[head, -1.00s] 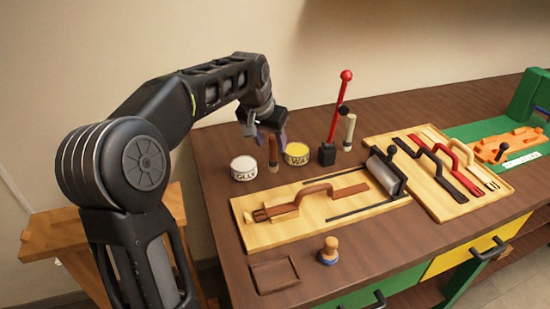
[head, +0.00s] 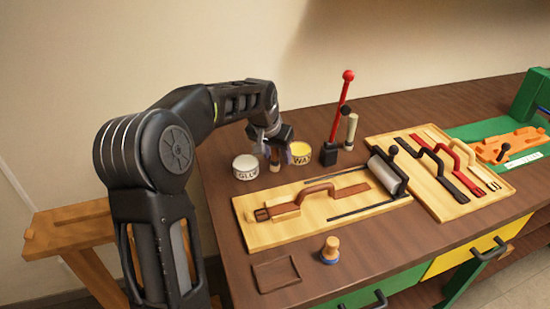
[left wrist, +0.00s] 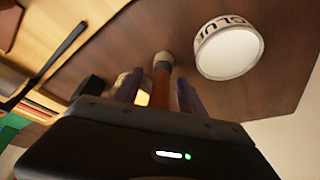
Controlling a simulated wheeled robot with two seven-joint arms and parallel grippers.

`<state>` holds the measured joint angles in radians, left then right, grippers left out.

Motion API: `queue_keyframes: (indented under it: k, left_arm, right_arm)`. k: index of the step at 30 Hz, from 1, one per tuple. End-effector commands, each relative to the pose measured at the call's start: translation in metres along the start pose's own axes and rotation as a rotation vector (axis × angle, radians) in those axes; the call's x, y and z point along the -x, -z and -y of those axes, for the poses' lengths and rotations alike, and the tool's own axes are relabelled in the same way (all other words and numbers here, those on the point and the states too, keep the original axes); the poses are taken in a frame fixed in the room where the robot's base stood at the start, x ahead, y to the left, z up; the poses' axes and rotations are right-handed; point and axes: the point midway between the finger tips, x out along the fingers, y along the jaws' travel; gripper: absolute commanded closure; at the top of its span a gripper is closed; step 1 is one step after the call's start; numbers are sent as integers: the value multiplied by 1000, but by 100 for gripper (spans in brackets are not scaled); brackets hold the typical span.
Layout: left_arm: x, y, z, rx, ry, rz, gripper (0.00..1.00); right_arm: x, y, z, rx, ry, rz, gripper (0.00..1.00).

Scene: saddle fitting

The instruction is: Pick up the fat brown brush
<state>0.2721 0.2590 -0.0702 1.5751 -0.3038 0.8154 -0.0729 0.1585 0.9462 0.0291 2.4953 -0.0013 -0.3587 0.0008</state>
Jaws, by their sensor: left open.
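The fat brown brush (head: 274,158) stands upright on the bench between the white glue can (head: 245,167) and the yellow-topped wax can (head: 299,153). My left gripper (head: 275,146) is over it from above and hides its upper part. In the left wrist view the brush (left wrist: 162,72), brown with a pale end, shows between the two open fingers (left wrist: 160,93). I cannot tell whether either finger touches it. My right gripper is not in view.
A red-knobbed lever (head: 341,110) and a pale-handled brush (head: 351,128) stand to the right. A wooden board (head: 262,237) with a brown strap and roller lies in front. The glue can (left wrist: 228,50) is close beside the fingers. A wooden-knobbed tool (head: 330,249) stands near the front edge.

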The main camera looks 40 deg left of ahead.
Motion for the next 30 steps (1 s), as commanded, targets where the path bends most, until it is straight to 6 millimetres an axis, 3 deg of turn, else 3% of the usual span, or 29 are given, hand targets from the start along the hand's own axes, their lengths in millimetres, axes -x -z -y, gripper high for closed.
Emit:
queue_keyframes:
  k: [20,30]
  left_arm:
    - [-6,0,0,0,0,0,52]
    - [-6,0,0,0,0,0,80]
  right_arm:
    - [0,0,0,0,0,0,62]
    - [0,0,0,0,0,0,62]
